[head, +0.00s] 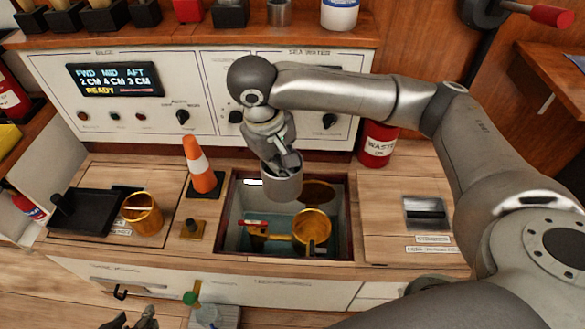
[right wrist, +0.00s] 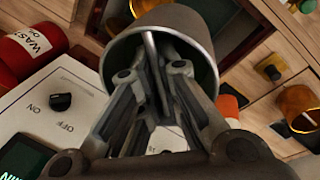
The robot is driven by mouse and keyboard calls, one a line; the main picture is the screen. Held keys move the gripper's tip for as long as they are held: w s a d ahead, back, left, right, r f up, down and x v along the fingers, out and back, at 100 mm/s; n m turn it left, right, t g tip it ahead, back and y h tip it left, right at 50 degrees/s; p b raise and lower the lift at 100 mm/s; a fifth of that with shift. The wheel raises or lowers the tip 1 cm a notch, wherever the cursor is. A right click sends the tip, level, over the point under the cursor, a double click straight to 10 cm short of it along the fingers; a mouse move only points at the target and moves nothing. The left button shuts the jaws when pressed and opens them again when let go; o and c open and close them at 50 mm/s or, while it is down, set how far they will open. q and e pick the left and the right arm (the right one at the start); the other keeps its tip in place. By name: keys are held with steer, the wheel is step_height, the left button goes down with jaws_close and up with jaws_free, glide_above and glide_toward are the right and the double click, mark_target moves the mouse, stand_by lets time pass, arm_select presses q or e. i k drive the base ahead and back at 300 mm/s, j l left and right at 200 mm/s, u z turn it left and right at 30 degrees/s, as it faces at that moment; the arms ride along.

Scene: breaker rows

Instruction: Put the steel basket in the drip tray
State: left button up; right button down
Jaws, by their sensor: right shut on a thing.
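The steel basket (head: 282,184) is a grey metal cup, held in the air over the open well in the counter. My right gripper (head: 286,161) is shut on it at its upper rim. In the right wrist view the basket (right wrist: 205,48) hangs at the fingertips (right wrist: 158,62), with its open mouth towards the camera. A shallow black tray (head: 97,224), which looks like the drip tray, lies on the counter at left; a dark knob or handle stands in its left part. My left gripper (head: 135,319) shows at the bottom edge, fingers apart and empty.
The open well (head: 236,246) holds brass cups (head: 312,226) and a red-handled valve. An orange cone (head: 200,165) and a brass cup (head: 142,213) stand between it and the black tray. A red waste can (head: 377,146) stands behind, right. A green-topped bottle (head: 200,305) is in front.

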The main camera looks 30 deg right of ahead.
mark_target(89, 214)
steer(key=k+j, duration=0.1)
steer(key=j, duration=0.2)
steer(key=k+j+u, duration=0.1)
steer(key=j, duration=0.2)
steer(key=k+j, duration=0.1)
steer(key=j, duration=0.2)
steer(key=i+j+u, duration=0.15)
steer(key=j, duration=0.3)
steer(key=i+j+u, duration=0.2)
steer(key=i+j, duration=0.2)
steer(key=i+l+u, duration=0.1)
steer(key=i, duration=0.35)
steer(key=l, duration=0.1)
